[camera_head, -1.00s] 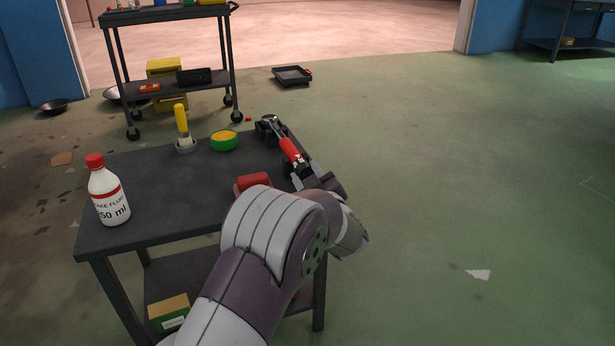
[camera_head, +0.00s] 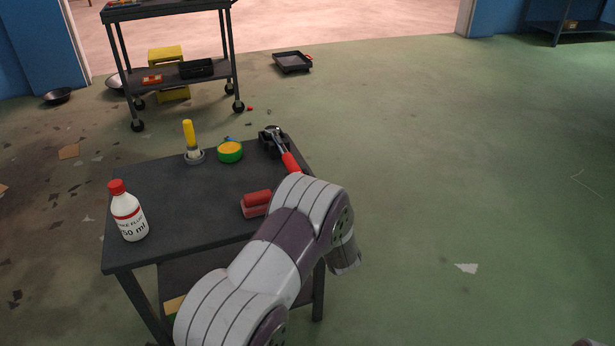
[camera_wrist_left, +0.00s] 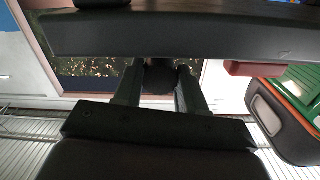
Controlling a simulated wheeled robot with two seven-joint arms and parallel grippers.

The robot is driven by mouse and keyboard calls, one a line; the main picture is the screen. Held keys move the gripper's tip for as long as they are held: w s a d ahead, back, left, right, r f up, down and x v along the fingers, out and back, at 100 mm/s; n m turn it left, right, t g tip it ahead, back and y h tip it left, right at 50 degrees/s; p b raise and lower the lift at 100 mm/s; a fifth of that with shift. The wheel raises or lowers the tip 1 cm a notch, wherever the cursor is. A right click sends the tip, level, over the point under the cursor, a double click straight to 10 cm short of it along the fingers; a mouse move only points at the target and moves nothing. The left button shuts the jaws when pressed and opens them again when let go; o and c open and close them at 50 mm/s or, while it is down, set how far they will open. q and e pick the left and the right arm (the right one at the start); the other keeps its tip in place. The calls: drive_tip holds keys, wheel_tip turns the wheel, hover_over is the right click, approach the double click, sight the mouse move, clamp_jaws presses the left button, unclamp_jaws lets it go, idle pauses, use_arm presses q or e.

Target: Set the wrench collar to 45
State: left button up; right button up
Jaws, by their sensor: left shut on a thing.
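The wrench (camera_head: 290,163) lies at the right edge of the dark cart top, its silver head in a black holder (camera_head: 265,140) and its red grip pointing toward me. My left arm hides its near end and collar in the head view. My left gripper (camera_wrist_left: 159,90) shows in the left wrist view, its two fingers closed on a dark round part between them, which appears to be the wrench's near end. The collar's scale and setting cannot be read. My right gripper is not in view.
The cart top (camera_head: 185,205) holds a white bottle with red cap (camera_head: 128,212), a yellow-handled tool (camera_head: 190,140), a green-and-yellow roll (camera_head: 230,151) and a red block (camera_head: 256,203). Another cart (camera_head: 180,75) stands behind. A black tray (camera_head: 293,62) lies on the floor. The floor at right is open.

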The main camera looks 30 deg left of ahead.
use_arm(q)
drive_tip(key=m+p, duration=0.2)
drive_tip(key=shift+r+p, duration=0.25)
drive_tip(key=shift+p, duration=0.1)
drive_tip(key=shift+f+m+p, duration=0.2)
drive_tip(key=shift+m+p, duration=0.85)
drive_tip(key=shift+m, duration=0.15)
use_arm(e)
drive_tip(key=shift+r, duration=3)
use_arm(q)
drive_tip(key=o, duration=1.1)
drive_tip(key=shift+c, duration=0.2)
